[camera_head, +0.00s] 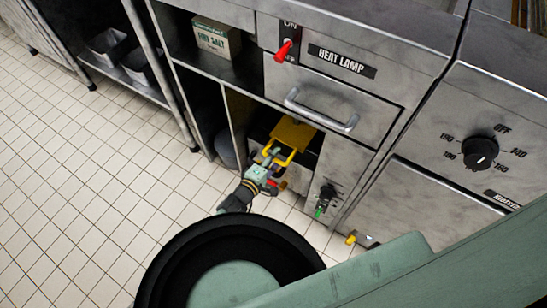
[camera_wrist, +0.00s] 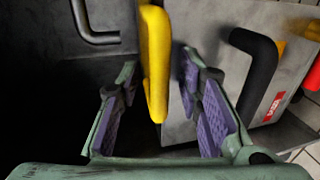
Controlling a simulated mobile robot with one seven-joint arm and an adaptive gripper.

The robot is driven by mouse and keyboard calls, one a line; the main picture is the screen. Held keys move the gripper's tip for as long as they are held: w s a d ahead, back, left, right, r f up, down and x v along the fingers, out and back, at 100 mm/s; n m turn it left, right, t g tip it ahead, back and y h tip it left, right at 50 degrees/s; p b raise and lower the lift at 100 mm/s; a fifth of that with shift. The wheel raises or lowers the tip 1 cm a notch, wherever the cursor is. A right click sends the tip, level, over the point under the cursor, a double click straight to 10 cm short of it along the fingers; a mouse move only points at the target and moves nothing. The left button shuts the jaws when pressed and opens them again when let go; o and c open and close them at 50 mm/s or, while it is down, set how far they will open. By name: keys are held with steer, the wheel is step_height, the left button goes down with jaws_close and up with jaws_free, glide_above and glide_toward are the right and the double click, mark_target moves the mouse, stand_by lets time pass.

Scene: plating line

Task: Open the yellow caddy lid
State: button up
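The yellow caddy lid (camera_head: 293,133) is in the open bay under the drawer, with a yellow handle (camera_head: 283,160) at its front. In the head view my gripper (camera_head: 270,163) is at this handle. In the wrist view a yellow bar (camera_wrist: 155,60) reaches down between the two purple finger pads of my gripper (camera_wrist: 160,110). The fingers are spread, with a gap on each side of the bar. The caddy's body is mostly hidden by my arm and the bay's shadow.
A drawer with a metal handle (camera_head: 320,112) and the red heat lamp switch (camera_head: 283,50) are above the bay. A panel with a green-tipped knob (camera_head: 325,200) is to its right. A black curved handle (camera_wrist: 257,75) is right of my fingers. Tiled floor (camera_head: 100,190) lies open at left.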

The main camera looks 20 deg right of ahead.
jaws_close()
stand_by(0.7)
